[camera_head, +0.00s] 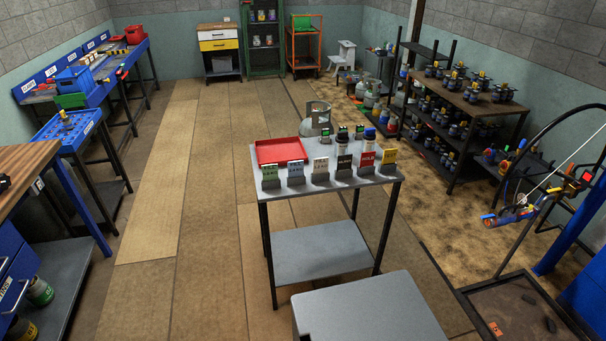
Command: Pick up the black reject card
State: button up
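The black card (344,162) stands upright in a small dark holder on the grey metal table (228,0). It is in a row of differently coloured cards along the table's front edge, between a white card (320,165) and a red card (367,159). Its small lettering is too small to read. My gripper is not in view, and nothing is seen touching the black card.
A yellow card (389,156) ends the row. A grey box top (370,312) stands in front. Floor at left is clear.

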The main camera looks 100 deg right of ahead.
aim_at(343, 162)
jog(key=z, duration=0.05)
jog(key=i, duration=0.85)
jog(key=z, duration=3.5)
jog(key=i, duration=1)
jog(key=u, duration=0.05)
